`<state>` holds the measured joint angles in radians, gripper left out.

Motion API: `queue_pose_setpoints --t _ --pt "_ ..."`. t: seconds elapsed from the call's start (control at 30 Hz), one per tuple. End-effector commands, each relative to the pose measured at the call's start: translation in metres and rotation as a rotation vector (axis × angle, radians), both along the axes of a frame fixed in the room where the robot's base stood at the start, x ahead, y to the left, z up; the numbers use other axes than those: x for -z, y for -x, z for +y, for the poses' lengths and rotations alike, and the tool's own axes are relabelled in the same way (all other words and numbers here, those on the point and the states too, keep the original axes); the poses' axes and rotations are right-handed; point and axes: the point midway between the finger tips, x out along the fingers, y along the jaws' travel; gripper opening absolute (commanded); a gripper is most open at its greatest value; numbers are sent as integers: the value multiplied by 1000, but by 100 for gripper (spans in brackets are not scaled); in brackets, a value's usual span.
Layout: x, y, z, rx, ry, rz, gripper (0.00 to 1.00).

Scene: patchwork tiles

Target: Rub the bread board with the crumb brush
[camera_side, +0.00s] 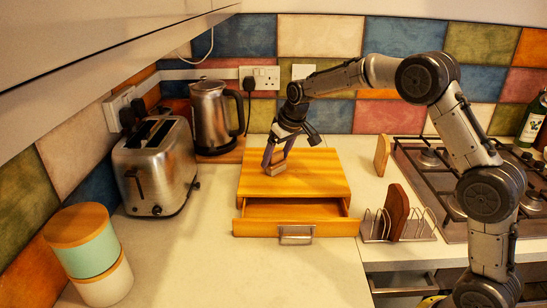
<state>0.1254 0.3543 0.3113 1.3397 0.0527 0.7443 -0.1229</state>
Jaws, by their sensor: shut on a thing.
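The bread board (317,182) appears as the flat wooden top of a low box on the counter, with an open drawer (296,217) at its front. My gripper (277,162) points down over the left part of the board. It is shut on a small wooden block-like thing, which I take to be the crumb brush (276,169). The brush is at or just above the board's surface; I cannot tell whether it touches. Its bristles are not visible.
A toaster (156,168) and a kettle (214,118) stand to the left. Stacked canisters (90,252) are at front left. A wire rack (399,222) holding a wooden piece and a gas hob (440,175) lie to the right. The counter in front is clear.

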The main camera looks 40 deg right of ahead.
Motion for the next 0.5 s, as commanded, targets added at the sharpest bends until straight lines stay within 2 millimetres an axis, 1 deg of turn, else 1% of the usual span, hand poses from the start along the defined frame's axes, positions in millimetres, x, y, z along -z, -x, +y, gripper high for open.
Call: queue_pose_setpoints --t 0.03,0.5 --pt "0 4 -4 2 0 2 37" --pt "0 35 -34 1 0 2 37"
